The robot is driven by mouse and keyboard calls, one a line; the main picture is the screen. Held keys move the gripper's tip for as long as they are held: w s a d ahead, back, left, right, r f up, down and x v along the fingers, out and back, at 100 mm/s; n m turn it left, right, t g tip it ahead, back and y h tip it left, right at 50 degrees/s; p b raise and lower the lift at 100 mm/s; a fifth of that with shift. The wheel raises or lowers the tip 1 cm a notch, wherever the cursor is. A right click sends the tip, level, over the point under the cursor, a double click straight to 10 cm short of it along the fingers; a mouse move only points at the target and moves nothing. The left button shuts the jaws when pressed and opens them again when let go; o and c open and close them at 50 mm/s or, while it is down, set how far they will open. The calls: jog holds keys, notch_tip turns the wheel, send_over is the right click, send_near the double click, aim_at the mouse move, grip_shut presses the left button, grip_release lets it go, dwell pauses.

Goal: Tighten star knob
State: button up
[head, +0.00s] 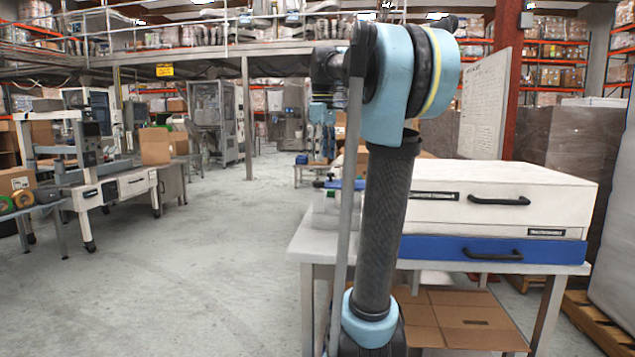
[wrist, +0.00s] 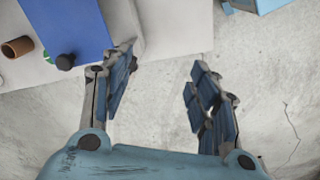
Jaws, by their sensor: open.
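A small dark knob (wrist: 66,62) shows in the wrist view at the lower edge of a blue block (wrist: 68,28). Its outline is too small to tell whether it is star-shaped. My gripper (wrist: 161,65) is open, with nothing between its fingers. The left finger is beside the blue block in the picture, with the knob just left of it. The right finger is over bare floor. I cannot tell whether any finger touches the block. In the head view my arm stands in front of the table, and I cannot make out the knob there.
A brown cylinder (wrist: 17,46) lies left of the blue block. In the head view, a white drawer unit (head: 500,195) sits on a blue drawer (head: 490,250) on the table (head: 309,249). Cardboard (head: 465,315) lies below. The floor (head: 200,270) to the left is clear.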

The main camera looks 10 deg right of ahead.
aim_at(318, 182)
jog(key=w+r+n, duration=0.3)
jog(key=w+r, duration=0.4)
jog(key=w, duration=0.1)
jog(key=shift+g, duration=0.3)
notch_tip(318, 182, down, 18)
jog(key=shift+r, duration=0.25)
jog(key=c, duration=1.1)
